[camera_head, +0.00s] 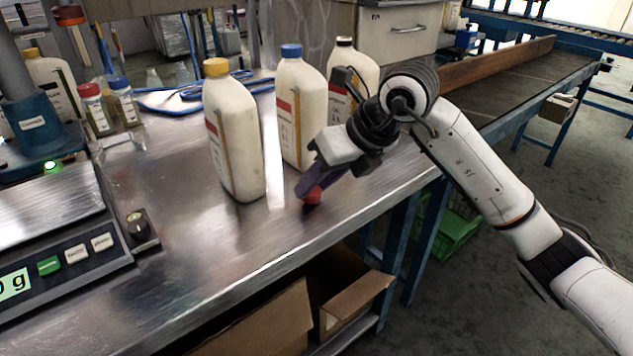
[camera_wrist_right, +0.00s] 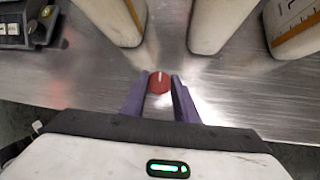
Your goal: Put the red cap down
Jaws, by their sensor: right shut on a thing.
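The red cap (camera_head: 313,195) is at the tips of my right gripper (camera_head: 308,188), low over the steel table near its front edge. I cannot tell for sure whether it touches the table. In the right wrist view the red cap (camera_wrist_right: 158,82) sits between the two purple fingers of my right gripper (camera_wrist_right: 159,84), which is shut on it. A pale line shows on the cap's top. My left gripper is not in view.
A scale (camera_head: 60,262) is at the left. The steel table (camera_head: 200,260) is clear in front of the bottles. Cardboard boxes (camera_head: 270,325) are below.

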